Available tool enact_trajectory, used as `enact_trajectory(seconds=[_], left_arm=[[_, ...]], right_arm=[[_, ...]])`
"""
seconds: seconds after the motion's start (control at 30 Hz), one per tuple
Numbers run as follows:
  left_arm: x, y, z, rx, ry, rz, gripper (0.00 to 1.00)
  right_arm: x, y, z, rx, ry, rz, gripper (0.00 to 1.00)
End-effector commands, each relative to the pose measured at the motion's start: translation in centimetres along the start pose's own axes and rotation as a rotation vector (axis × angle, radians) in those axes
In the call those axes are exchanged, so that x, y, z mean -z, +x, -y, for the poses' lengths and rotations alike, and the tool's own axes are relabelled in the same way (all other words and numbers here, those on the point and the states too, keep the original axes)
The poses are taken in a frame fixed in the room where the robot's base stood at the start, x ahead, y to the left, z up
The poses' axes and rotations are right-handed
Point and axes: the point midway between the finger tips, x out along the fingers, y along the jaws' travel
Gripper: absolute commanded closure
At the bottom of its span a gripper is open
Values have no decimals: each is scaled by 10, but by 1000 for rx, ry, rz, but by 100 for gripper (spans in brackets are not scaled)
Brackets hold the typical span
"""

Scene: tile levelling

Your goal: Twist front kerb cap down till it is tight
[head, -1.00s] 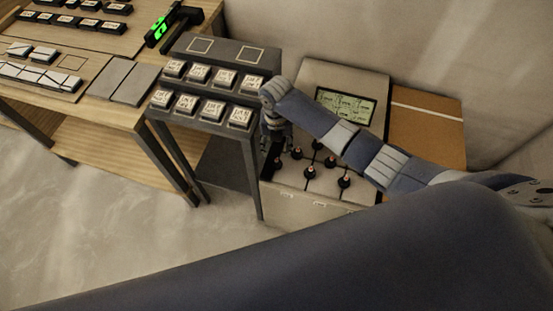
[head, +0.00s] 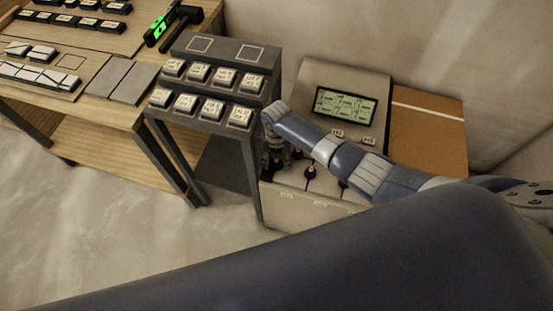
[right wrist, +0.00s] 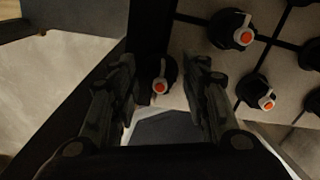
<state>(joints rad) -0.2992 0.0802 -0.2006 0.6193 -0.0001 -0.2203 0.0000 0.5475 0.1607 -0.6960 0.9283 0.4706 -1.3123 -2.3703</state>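My right gripper (head: 275,165) points down over the left edge of the pale tiled stand (head: 315,208). In the right wrist view its two fingers (right wrist: 160,72) are apart, one on each side of a dark cap with an orange-red centre (right wrist: 160,87). I see a gap on both sides of this cap. It sits at the tile edge beside a dark strip; I cannot tell for sure that it is the front kerb cap. Other such caps (right wrist: 233,30) stand on the tile joints to the right. My left gripper is not in view.
A grey rack (head: 205,118) with several labelled blocks stands close to the left of the gripper. A display panel (head: 345,107) and a brown board (head: 428,135) are behind. A wooden bench (head: 95,125) with tiles is at far left.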

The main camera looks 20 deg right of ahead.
Motion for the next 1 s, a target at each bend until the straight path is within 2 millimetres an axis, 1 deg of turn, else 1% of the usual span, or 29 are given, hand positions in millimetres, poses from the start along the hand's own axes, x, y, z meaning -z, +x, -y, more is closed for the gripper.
enact_trajectory(seconds=[0.03,0.13,0.17,0.37,0.57,0.77,1.0], left_arm=[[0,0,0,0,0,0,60],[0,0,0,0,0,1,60],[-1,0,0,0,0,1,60],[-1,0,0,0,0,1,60],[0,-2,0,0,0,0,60],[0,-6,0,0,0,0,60],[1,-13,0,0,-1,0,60]], right_arm=[[0,0,0,0,0,0,75],[0,0,0,0,0,0,97],[0,0,0,0,0,0,99],[0,0,0,0,4,-1,98],[0,0,0,0,51,-1,98],[1,-1,0,0,170,-2,98],[1,-1,0,0,385,-2,98]])
